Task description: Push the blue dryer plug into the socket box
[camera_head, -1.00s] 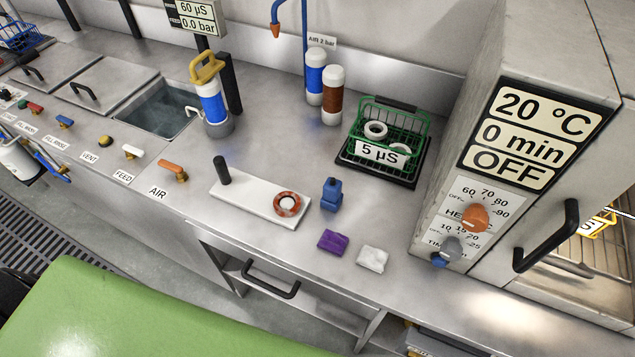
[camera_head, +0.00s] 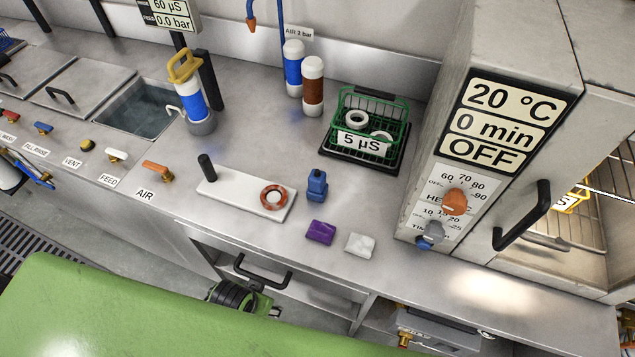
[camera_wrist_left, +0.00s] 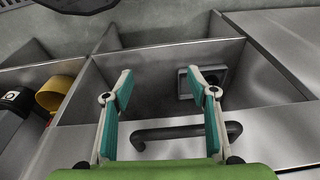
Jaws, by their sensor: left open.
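My left gripper (camera_wrist_left: 160,78) is open and empty in the left wrist view, its teal-padded fingers apart in front of an open compartment below the counter. In the head view a black and green part of my left arm (camera_head: 240,296) shows below the counter by a drawer handle. A grey square box (camera_wrist_left: 205,80), possibly the socket box, stands inside the compartment, partly hidden by the right finger. A blue object (camera_head: 317,186) stands upright on the counter; I cannot tell whether it is the plug. My right gripper is not in view.
A black bar handle (camera_wrist_left: 185,132) crosses low in front of the compartment. A yellow cup-like thing (camera_wrist_left: 54,92) is at left. On the counter are a white board (camera_head: 235,193), a purple block (camera_head: 320,232), a white block (camera_head: 360,244) and a green basket (camera_head: 368,118). The dryer (camera_head: 405,215) stands at right.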

